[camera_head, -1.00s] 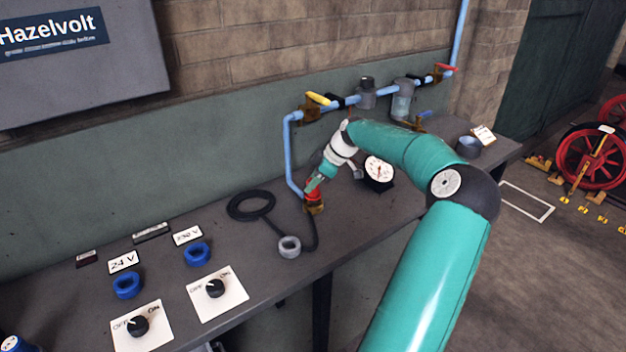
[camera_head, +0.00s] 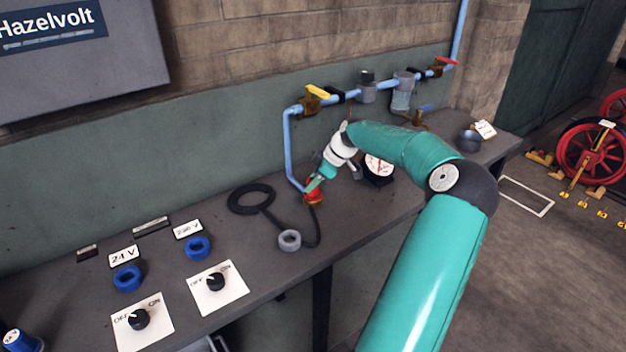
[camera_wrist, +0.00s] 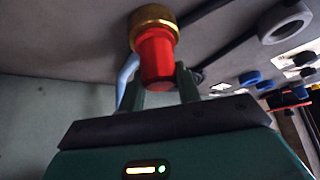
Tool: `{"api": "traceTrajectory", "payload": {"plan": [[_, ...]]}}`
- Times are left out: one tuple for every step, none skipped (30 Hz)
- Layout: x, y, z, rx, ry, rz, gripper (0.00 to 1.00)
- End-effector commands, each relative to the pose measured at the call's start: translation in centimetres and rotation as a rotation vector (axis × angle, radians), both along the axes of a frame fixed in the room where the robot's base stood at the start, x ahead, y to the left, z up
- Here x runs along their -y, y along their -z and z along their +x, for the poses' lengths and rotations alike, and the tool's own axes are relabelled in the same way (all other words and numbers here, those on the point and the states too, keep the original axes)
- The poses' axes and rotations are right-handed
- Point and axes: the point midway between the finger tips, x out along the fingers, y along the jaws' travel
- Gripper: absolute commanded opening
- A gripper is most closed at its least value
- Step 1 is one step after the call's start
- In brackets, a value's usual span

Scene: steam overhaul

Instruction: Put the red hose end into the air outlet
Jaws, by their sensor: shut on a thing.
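The red hose end (camera_head: 313,196) is between the fingers of my gripper (camera_head: 316,185), low over the bench by the foot of the blue pipe. In the wrist view the red hose end (camera_wrist: 156,62) stands between the two fingers of my gripper (camera_wrist: 160,85), with a brass ring (camera_wrist: 152,17) at its far end. I cannot tell whether that ring touches the bench. A black hose (camera_head: 275,222) runs from a coil on the bench towards it.
A dial gauge (camera_head: 379,168) stands close right of my gripper. A grey ring (camera_head: 289,240) lies by the hose. Blue sockets (camera_head: 127,278) and switch plates (camera_head: 217,288) fill the bench's left. The blue pipe (camera_head: 287,150) rises beside the wall.

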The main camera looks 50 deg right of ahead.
Motion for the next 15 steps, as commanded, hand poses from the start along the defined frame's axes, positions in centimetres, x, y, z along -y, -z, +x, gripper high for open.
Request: {"api": "traceTrajectory", "payload": {"plan": [[-0.01, 0.0, 0.02, 0.0, 0.0, 0.0, 0.39], [-0.01, -0.02, 0.02, 0.0, 0.0, 0.0, 0.45], [-0.01, -0.01, 0.01, 0.0, 0.0, 0.0, 0.53], [-0.01, -0.01, 0.01, 0.0, 0.0, 0.0, 0.59], [-0.01, -0.01, 0.01, 0.0, 0.0, 0.0, 0.59], [-0.01, -0.01, 0.01, 0.0, 0.0, 0.0, 0.59], [-0.01, -0.01, 0.01, 0.0, 0.0, 0.0, 0.59], [0.0, -0.01, 0.01, 0.0, 0.0, 0.0, 0.59], [0.0, -0.01, 0.01, 0.0, 0.0, 0.0, 0.59], [0.0, -0.01, 0.01, 0.0, 0.0, 0.0, 0.59], [-0.01, 0.03, -0.01, 0.0, 0.0, 0.0, 0.59], [0.0, 0.0, -0.02, 0.0, 0.0, 0.0, 0.59], [0.03, -0.06, -0.05, 0.0, 0.0, 0.0, 0.59], [0.07, -0.14, -0.11, 0.0, 0.001, 0.0, 0.59], [0.15, -0.35, -0.22, 0.0, 0.001, 0.0, 0.59]]}}
